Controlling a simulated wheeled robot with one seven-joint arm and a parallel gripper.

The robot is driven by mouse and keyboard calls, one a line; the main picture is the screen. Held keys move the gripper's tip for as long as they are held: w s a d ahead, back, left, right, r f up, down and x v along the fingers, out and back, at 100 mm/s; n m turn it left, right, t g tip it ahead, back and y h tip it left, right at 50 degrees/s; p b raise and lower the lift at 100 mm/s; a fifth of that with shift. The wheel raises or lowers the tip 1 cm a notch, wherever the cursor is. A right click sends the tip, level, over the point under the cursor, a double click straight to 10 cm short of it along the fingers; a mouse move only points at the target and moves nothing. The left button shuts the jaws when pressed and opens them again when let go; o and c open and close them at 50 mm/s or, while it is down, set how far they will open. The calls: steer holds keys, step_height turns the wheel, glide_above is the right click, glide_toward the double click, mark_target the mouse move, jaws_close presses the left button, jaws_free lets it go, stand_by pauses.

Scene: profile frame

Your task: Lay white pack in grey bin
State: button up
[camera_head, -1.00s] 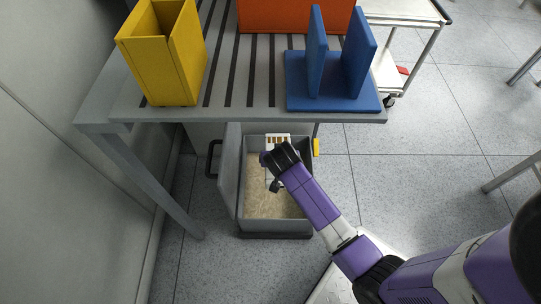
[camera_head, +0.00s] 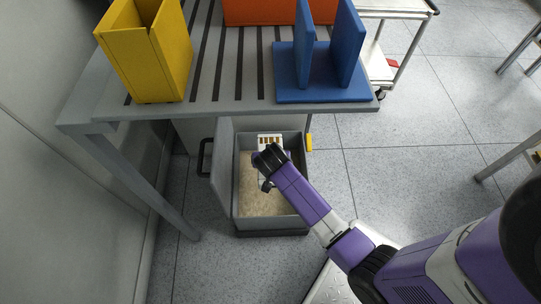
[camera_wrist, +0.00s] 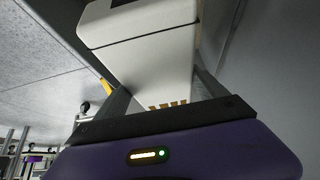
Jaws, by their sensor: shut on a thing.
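The grey bin (camera_head: 271,223) stands on the floor below the table's front edge, open at the top, with a tan bottom. Its lid (camera_head: 222,170) stands open at the left. My gripper (camera_head: 268,154) is over the bin's opening, toward its far side. It is shut on the white pack (camera_head: 270,139), whose end with brown-gold marks shows past my gripper. In the wrist view the white pack (camera_wrist: 150,62) sits between my fingers. My wrist hides part of the pack and the bin. I cannot tell the pack's height above the bin's bottom.
A grey slatted table (camera_head: 225,107) overhangs the bin's far side. On it stand a yellow holder (camera_head: 150,60), a blue stand (camera_head: 322,90) and an orange box (camera_head: 262,10). A table leg (camera_head: 140,175) is left of the bin.

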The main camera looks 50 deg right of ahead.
steer(key=shift+f+b, duration=1)
steer(key=shift+f, duration=0.85)
steer(key=shift+p, duration=0.7)
stand_by(0.4)
step_height(320, 180, down, 8)
steer(key=b, duration=0.6)
steer(key=shift+f, duration=0.15)
stand_by(3.9)
